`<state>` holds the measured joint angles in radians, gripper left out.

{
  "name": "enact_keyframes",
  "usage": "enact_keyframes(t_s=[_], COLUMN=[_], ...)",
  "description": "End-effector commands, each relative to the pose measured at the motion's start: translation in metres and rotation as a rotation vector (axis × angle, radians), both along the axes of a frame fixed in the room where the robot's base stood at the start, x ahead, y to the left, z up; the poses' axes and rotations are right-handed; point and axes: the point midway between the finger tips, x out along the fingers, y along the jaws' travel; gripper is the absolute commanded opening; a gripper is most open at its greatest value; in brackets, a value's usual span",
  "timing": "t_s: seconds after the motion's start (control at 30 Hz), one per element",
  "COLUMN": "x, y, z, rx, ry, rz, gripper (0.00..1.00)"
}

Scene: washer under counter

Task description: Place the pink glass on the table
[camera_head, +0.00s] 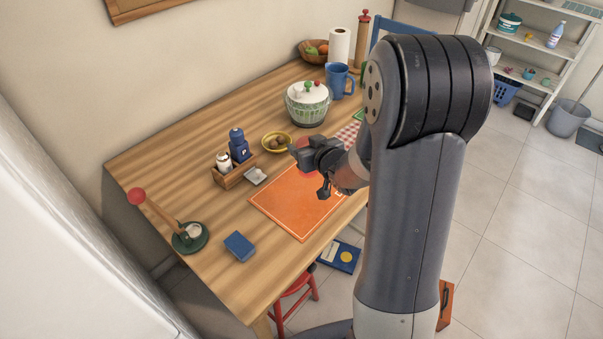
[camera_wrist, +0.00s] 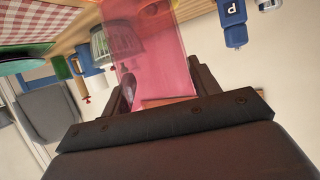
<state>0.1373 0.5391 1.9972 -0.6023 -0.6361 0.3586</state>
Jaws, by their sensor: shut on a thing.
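The pink glass (camera_wrist: 158,62) is see-through and fills the middle of the wrist view. My gripper (camera_wrist: 160,84) is shut on it, one dark finger on each side. In the head view my gripper (camera_head: 312,155) is over the wooden table (camera_head: 185,160), above the far part of the orange placemat (camera_head: 295,207). A small pinkish-red patch just under the gripper there may be the glass, but most of it is hidden. I cannot tell how high it is above the table.
A blue box (camera_head: 239,246) lies at the front left. The placemat's near part is bare.

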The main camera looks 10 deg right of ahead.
Motion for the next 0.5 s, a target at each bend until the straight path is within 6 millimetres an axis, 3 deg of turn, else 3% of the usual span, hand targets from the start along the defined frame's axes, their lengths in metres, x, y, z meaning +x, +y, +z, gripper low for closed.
enact_keyframes(t_s=[0.1,0.27,0.5], x=[0.000,0.000,0.000], y=[0.000,0.000,0.000], z=[-0.022,-0.033,-0.064], rx=[0.001,0.001,0.001], ry=[0.003,0.000,0.003], rz=[0.000,0.001,0.001], gripper=[0.30,0.30,0.30])
